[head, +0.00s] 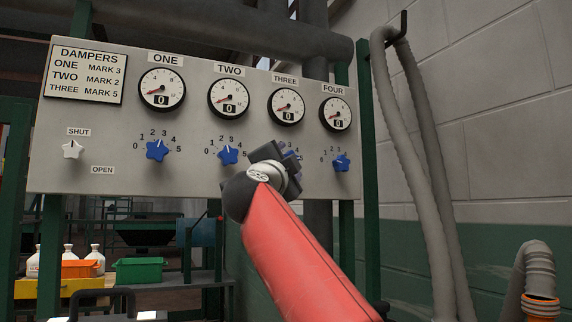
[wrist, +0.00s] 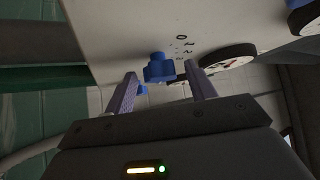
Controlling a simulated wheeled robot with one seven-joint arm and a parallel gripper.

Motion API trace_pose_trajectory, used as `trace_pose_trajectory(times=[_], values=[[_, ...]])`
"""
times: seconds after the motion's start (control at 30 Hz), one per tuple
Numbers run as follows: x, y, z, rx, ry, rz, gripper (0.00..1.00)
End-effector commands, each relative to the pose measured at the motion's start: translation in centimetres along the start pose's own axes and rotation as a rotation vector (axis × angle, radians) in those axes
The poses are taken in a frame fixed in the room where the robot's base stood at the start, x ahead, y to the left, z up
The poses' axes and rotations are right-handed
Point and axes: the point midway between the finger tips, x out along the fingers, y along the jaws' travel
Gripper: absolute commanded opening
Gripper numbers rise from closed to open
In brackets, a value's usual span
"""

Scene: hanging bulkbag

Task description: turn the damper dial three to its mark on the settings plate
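The settings plate (head: 84,75) at the panel's upper left reads THREE MARK 5. The gauge labelled three (head: 286,106) shows 0 in its window. Damper dial three (head: 290,155) is a blue knob below that gauge. In the head view it is mostly hidden behind my gripper (head: 284,163), so its pointer cannot be read. In the wrist view a blue knob (wrist: 159,70), apparently dial three, shows between the two spread fingers of my gripper (wrist: 162,78), with gaps on both sides. My gripper is open, and no grip on the knob shows.
Dial two (head: 228,155) is left of my gripper and dial four (head: 341,163) close on its right. Dial one (head: 157,150) and a white shut/open knob (head: 73,149) are further left. A grey hose (head: 418,160) hangs on the right. Free room lies before the panel's left half.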

Motion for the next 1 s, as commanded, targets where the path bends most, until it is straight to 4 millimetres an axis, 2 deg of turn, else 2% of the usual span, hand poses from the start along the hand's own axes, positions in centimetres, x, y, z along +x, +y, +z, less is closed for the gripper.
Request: trace_pose_trajectory(times=[0.33,0.7,0.83,1.0], values=[[-0.4,0.1,0.1,-0.001,-0.001,-0.001,0.58],[-6.2,0.2,0.1,-0.002,-0.001,-0.003,0.58],[-7.5,0.1,0.1,-0.002,0.0,-0.001,0.58],[-7.8,0.1,0.1,-0.001,0.0,0.0,0.58]])
